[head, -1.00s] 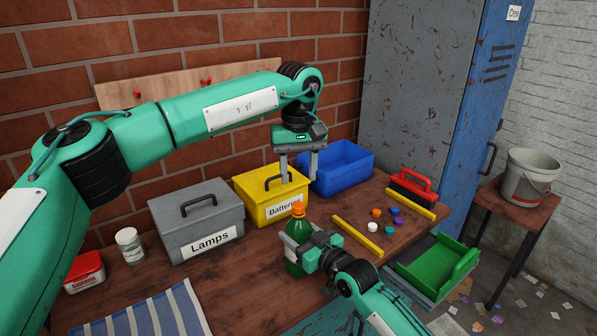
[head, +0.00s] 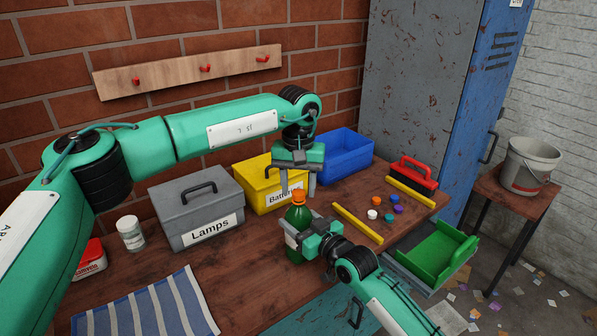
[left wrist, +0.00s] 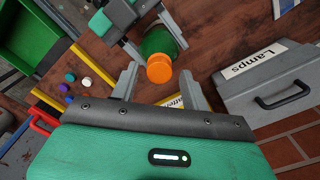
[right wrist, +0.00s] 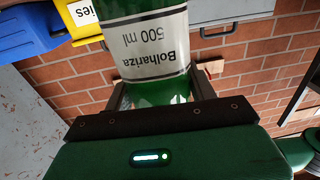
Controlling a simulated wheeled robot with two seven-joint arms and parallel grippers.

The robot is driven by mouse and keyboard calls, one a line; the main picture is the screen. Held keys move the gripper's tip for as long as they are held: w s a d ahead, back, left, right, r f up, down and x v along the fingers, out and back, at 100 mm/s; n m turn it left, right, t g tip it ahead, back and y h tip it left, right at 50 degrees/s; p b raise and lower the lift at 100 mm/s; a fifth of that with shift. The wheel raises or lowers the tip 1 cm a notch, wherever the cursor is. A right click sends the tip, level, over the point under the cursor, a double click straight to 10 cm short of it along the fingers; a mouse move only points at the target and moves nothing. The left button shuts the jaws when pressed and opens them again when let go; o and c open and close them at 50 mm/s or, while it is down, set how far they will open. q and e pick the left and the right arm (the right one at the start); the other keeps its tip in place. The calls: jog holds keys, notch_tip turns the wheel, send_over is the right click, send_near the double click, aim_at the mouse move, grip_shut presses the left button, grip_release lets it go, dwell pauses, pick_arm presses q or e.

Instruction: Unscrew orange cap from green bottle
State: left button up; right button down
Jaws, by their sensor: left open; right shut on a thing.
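The green bottle (head: 295,220) stands upright on the wooden table, with its orange cap (head: 298,197) on top. My right gripper (head: 298,240) is shut on the bottle's body from the front right. In the right wrist view the bottle's white label (right wrist: 150,48) shows between the fingers. My left gripper (head: 296,188) is open and points down just above and around the cap's height. In the left wrist view the orange cap (left wrist: 160,69) lies between the two spread fingers (left wrist: 158,85), apart from both. The bottle's base is partly hidden by my right gripper.
A grey Lamps box (head: 196,212), a yellow Batteries box (head: 262,190) and a blue bin (head: 343,158) stand behind. Several loose caps (head: 374,214) lie right, between yellow strips (head: 357,222). A green tray (head: 436,252) is at the right edge. A striped cloth (head: 150,308) lies front left.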

pick_arm(q)
jog(key=shift+f, duration=0.35)
grip_shut()
